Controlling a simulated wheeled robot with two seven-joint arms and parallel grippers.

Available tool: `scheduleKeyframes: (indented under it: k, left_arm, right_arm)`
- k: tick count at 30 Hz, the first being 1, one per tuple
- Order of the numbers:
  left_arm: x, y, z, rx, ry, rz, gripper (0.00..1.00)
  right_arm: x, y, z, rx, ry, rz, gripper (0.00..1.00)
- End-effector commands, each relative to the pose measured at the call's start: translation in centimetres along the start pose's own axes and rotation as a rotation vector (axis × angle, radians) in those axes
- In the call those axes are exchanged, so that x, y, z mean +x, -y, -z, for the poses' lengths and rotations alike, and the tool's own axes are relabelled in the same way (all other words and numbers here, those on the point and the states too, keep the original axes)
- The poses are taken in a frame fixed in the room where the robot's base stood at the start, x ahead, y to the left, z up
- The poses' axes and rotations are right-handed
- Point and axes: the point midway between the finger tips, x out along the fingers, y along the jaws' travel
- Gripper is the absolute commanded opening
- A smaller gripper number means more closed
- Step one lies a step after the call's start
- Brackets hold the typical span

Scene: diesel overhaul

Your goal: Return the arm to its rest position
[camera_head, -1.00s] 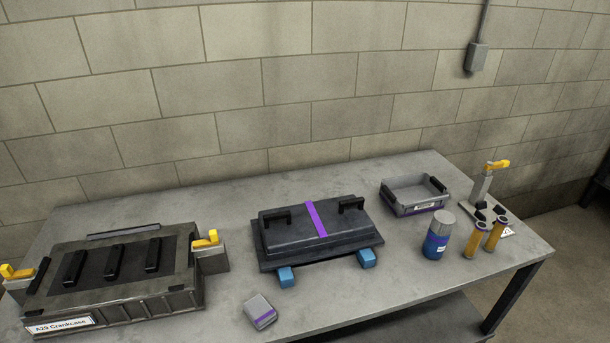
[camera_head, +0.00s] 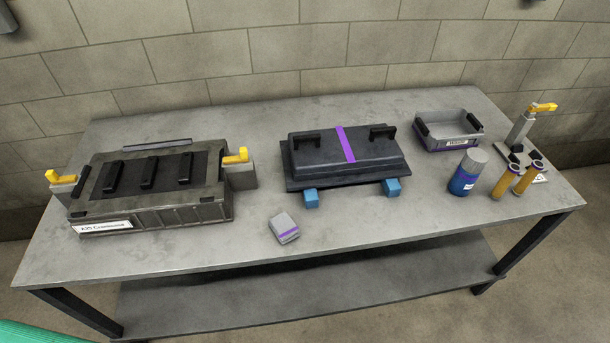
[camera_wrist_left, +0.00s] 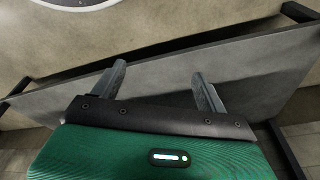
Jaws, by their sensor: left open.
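My left gripper (camera_wrist_left: 160,84) shows in the left wrist view with its two dark fingers apart and nothing between them. A plain grey surface lies beyond the fingers. In the head view, only a green piece at the bottom left corner shows, which may be part of my arm; no gripper fingers are in that view. My right gripper is in neither view.
The grey workbench (camera_head: 180,262) holds a crankcase (camera_head: 150,215), a dark cover (camera_head: 300,165) on blue blocks, a small grey box (camera_head: 284,229), a grey bin (camera_head: 447,142), a blue canister (camera_head: 464,180), orange cylinders (camera_head: 505,182) and a yellow-topped stand (camera_head: 520,130). The bench's front strip is clear.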

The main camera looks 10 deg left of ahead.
Motion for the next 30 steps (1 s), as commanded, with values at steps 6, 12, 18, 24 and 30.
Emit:
scheduleKeyframes:
  k: [6,12,18,24,30]
  left_arm:
    - [7.4,-0.4,-7.1,0.009,0.045,-0.005,0.76]
    - [11.8,-0.6,-14.3,0.017,0.077,-0.007,0.76]
    - [13.8,-0.6,-19.9,0.023,0.099,-0.009,0.76]
    - [14.1,-0.5,-22.0,0.026,0.105,-0.009,0.76]
    - [14.1,-0.5,-22.0,0.026,0.105,-0.009,0.76]
  right_arm:
    - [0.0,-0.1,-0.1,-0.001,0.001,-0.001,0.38]
    - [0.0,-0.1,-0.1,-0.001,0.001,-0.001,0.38]
    - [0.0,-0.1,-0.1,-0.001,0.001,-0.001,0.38]
    - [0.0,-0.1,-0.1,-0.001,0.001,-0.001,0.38]
    - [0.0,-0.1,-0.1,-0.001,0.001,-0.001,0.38]
